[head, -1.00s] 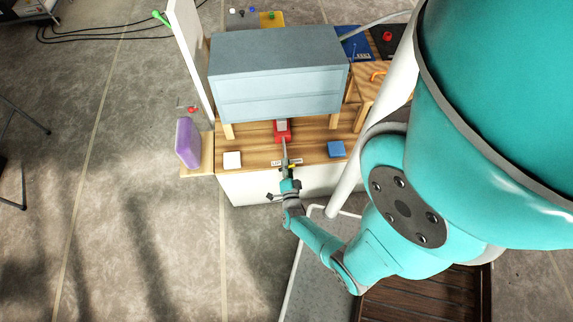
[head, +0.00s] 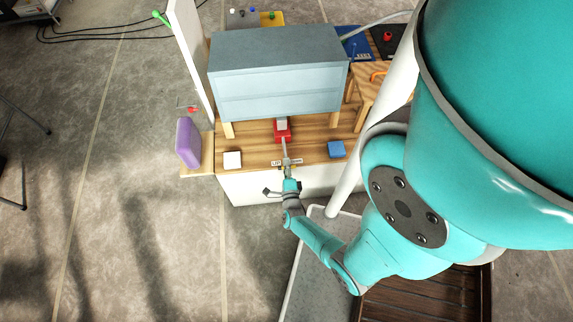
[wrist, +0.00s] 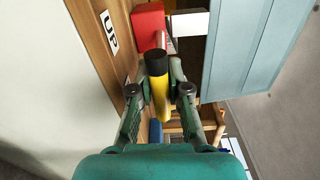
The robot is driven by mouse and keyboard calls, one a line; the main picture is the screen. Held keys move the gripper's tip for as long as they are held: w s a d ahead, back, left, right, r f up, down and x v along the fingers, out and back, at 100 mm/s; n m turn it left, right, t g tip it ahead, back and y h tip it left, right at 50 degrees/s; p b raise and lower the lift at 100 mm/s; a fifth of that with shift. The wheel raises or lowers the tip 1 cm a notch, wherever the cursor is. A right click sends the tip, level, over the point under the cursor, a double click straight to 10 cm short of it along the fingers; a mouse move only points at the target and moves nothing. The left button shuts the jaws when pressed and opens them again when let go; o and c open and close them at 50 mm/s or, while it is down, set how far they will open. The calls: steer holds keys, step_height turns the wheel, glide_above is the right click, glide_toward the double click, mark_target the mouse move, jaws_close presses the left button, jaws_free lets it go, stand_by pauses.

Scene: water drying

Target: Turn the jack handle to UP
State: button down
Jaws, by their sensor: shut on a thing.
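The jack (head: 282,137) is a red block with a pale top under the front of the grey-blue cabinet (head: 275,80). A thin metal rod (head: 284,148) runs from it toward my gripper (head: 288,173). In the wrist view, the handle (wrist: 162,98) is yellow with a black end and lies between the two fingers of my gripper (wrist: 160,72), which is shut on it. The red jack body (wrist: 148,24) shows just beyond. An "UP" label (wrist: 109,32) is on the wood beside it. A label strip (head: 287,161) on the front edge is partly covered by my gripper.
A wooden stand (head: 375,82) is at the right.

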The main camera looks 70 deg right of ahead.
steer(key=shift+f, duration=0.1)
stand_by(0.3)
steer(key=c, duration=1.1)
jaws_free()
steer(key=shift+a, duration=0.1)
steer(key=v, duration=1.1)
steer(key=shift+s+a, duration=0.15)
steer(key=shift+a, duration=0.25)
steer(key=shift+c, duration=0.4)
